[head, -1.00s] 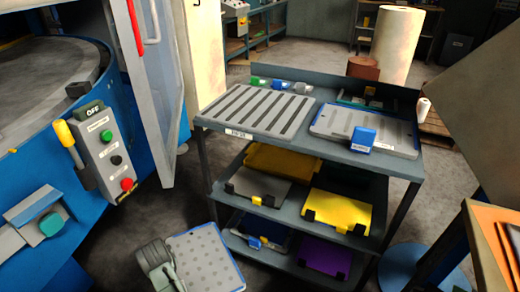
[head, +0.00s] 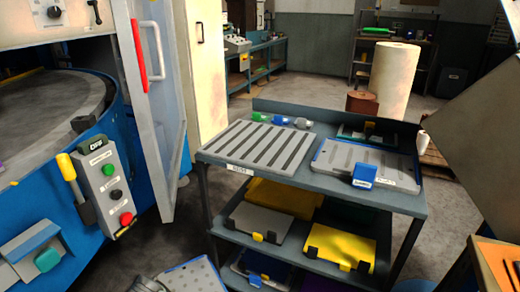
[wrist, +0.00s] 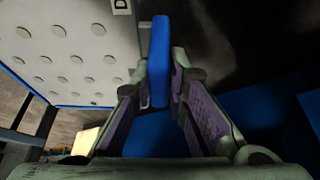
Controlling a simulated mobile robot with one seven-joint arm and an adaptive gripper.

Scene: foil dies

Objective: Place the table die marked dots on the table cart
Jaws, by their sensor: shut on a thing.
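The dots die (wrist: 75,42) is a pale grey plate with rows of round dots and blue edges. In the wrist view it fills the upper left, with a partly cut-off white label. My gripper (wrist: 159,78) is shut on the die's blue handle (wrist: 159,40). In the head view the die (head: 196,272) is at the bottom edge, left of the table cart and partly cut off, with my gripper (head: 150,286) at its left. The table cart (head: 318,178) stands in the middle, with a top and lower shelves.
A slotted grey die (head: 262,147) covers the cart top's left part. Another grey die with a blue handle (head: 364,175) lies at its right. A bare strip separates them. Yellow (head: 342,247) and grey dies fill the lower shelf. An open machine door (head: 160,120) stands left of the cart.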

